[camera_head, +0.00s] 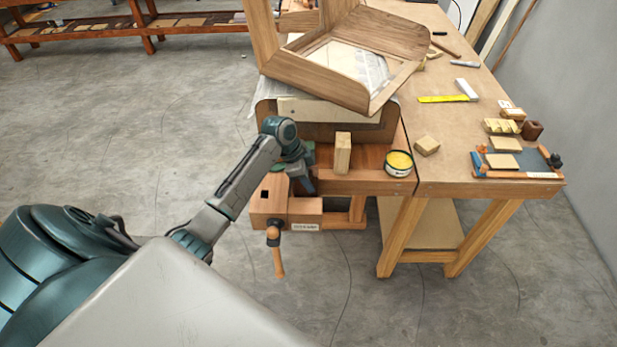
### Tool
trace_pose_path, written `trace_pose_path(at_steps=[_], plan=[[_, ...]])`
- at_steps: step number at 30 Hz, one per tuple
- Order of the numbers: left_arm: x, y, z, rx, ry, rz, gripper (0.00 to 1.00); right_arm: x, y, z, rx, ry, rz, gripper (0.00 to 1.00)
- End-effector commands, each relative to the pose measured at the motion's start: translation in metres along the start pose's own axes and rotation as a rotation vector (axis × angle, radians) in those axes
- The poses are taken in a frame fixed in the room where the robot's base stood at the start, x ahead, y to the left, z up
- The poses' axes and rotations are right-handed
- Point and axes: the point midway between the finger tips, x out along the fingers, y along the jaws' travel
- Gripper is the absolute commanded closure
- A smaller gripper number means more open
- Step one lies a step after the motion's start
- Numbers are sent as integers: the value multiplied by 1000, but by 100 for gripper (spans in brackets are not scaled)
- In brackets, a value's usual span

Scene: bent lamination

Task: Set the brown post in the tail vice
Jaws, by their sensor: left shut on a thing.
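The tail vice (268,206) is the wooden block at the bench's near left corner, with a dark square hole in its top and an orange-tipped handle hanging below. My left gripper (303,184) points down at the vice's inner side, close to the bench edge. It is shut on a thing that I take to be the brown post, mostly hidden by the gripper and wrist. I cannot tell whether the post touches the vice. My right gripper is not in view.
An upright pale wooden block (342,153) stands just right of my left gripper. A tin with yellow contents (399,163) and a small wood block (427,146) are further right. A large bent wooden frame (330,82) rises behind. A tool tray (515,174) lies at the right.

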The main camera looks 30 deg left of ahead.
Motion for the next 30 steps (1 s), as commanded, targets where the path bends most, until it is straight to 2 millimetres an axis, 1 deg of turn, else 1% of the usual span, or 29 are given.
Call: trace_pose_path(at_steps=[8,21,22,24,25,30], plan=[[0,0,0,0,1,0,90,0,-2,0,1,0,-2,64],[8,0,3,0,0,0,90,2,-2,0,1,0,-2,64],[8,0,3,1,0,0,56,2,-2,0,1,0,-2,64],[8,0,3,1,0,0,42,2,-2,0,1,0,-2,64],[8,0,3,1,0,0,37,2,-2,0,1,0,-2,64],[8,0,3,0,0,0,37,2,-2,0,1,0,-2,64]])
